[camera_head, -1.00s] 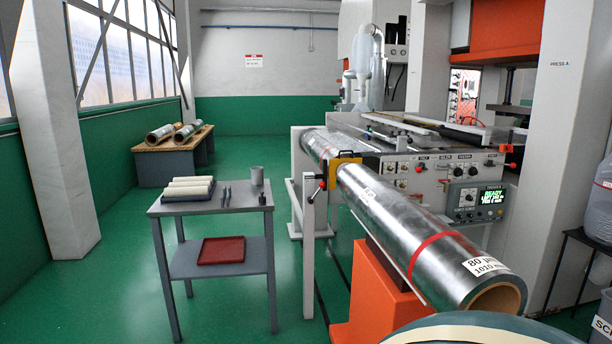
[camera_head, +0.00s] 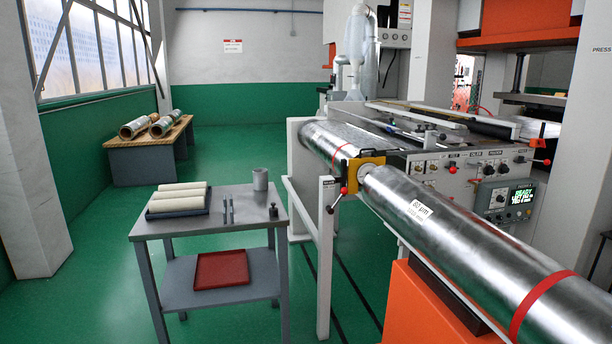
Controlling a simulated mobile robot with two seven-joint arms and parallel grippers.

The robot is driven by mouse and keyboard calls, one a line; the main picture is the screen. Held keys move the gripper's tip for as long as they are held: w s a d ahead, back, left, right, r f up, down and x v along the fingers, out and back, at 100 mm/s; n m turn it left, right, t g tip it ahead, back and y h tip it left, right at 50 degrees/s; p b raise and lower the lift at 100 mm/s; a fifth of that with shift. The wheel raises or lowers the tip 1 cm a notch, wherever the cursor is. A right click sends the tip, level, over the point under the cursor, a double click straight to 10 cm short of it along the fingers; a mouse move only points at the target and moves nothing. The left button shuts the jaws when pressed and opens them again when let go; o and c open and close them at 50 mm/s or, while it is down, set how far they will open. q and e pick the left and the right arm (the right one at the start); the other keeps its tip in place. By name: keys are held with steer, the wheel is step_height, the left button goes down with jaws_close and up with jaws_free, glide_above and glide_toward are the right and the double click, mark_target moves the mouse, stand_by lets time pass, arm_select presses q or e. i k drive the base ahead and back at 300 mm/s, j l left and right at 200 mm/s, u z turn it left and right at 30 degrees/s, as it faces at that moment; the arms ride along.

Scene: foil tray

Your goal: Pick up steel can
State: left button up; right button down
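The steel can (camera_head: 260,180) is a small grey cylinder standing upright near the back right corner of the grey side table (camera_head: 185,227). Its open top faces up. A small dark weight-like object (camera_head: 273,211) stands in front of it, and two thin dark tools (camera_head: 228,211) lie to its left. Neither of my grippers shows in the head view.
A dark tray with several cream rolls (camera_head: 178,200) is on the table's left. A red tray (camera_head: 221,269) lies on the lower shelf. A large foil roll (camera_head: 440,220) and white posts stand close on the right. Green floor is open left of the table.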

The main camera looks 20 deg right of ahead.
mark_target(260, 176)
steer(key=i+z, duration=0.3)
steer(key=i, duration=0.5)
steer(key=i+j+z, duration=0.15)
steer(key=i+z, duration=0.15)
steer(key=i, duration=0.45)
